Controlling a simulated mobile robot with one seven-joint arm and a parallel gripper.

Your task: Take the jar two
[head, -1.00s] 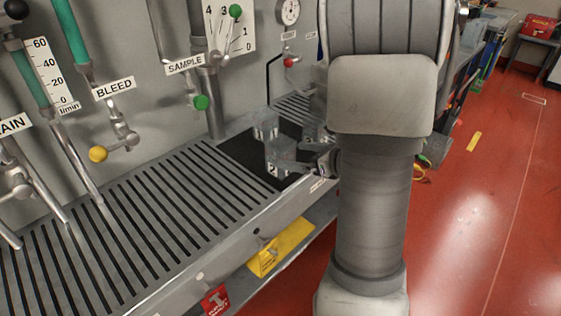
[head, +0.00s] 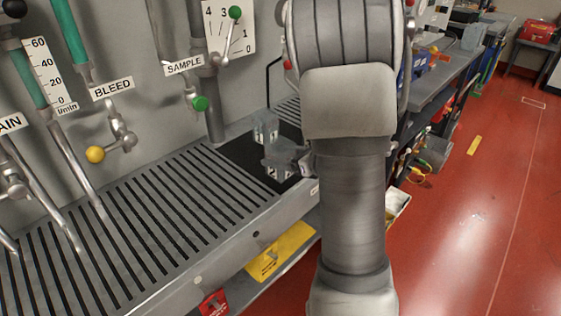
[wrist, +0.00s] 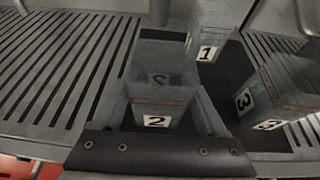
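Jar two (wrist: 157,104), a clear box-shaped jar with a "2" label, stands on the dark mat in the wrist view. It also shows in the head view (head: 277,171), partly covered by my gripper. My gripper (wrist: 165,95) is open, its fingers on either side of jar two with a small gap visible, at least on the right. In the head view my gripper (head: 290,157) is at the jar, mostly hidden behind my arm.
Jar one (wrist: 208,36) stands behind jar two, also in the head view (head: 265,130). Jar three (wrist: 283,90) stands close on the right in the wrist view. A slotted grey bench top (head: 130,215) and a panel with pipes and valves (head: 140,50) lie left.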

